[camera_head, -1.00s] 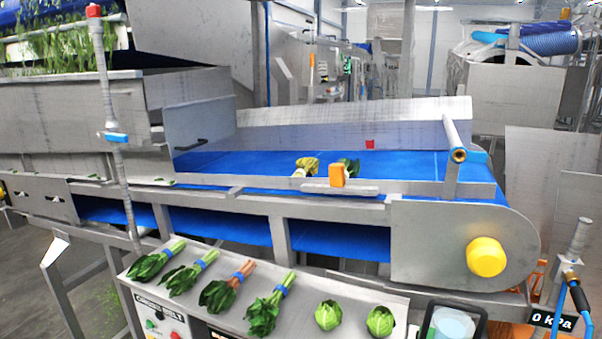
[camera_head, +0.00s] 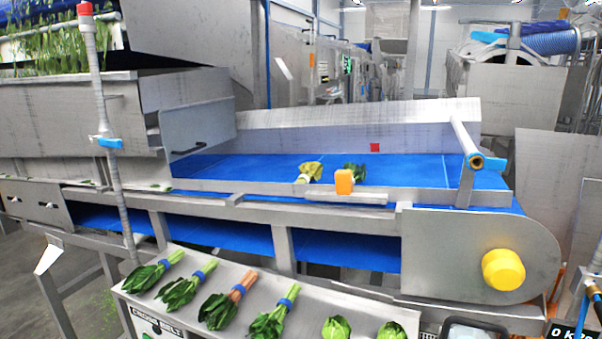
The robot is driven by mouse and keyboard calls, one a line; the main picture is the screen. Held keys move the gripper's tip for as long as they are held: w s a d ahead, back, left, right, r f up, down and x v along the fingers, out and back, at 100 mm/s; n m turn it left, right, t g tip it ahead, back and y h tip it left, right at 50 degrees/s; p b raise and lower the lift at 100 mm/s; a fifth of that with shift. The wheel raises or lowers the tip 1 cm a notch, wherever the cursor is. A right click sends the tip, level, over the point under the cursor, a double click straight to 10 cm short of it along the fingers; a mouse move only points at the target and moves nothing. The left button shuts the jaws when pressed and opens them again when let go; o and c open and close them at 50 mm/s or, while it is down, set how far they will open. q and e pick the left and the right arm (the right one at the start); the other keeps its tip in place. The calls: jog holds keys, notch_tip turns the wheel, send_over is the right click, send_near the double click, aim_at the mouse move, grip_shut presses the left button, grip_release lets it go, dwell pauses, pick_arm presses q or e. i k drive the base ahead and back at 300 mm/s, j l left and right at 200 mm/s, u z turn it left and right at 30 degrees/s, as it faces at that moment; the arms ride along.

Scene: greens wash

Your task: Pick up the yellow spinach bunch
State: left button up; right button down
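The yellow spinach bunch (camera_head: 311,171) lies on the blue conveyor belt (camera_head: 240,171), near the belt's front edge. A dark green bunch (camera_head: 357,171) lies on the belt to its right, partly hidden behind an orange block (camera_head: 344,182) on the front rail. Neither of my grippers shows in the head view.
A front rail (camera_head: 290,191) runs along the belt's near side. A sloped shelf (camera_head: 225,285) below holds several tied green bunches (camera_head: 178,287) and two round green heads (camera_head: 337,328). A yellow knob (camera_head: 503,270) sticks out at the right. An upright pipe (camera_head: 112,170) stands at the left.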

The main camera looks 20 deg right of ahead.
aim_at(307, 171)
jog(key=i+z, duration=0.35)
jog(key=i+j+z, duration=0.2)
jog(key=z, duration=0.2)
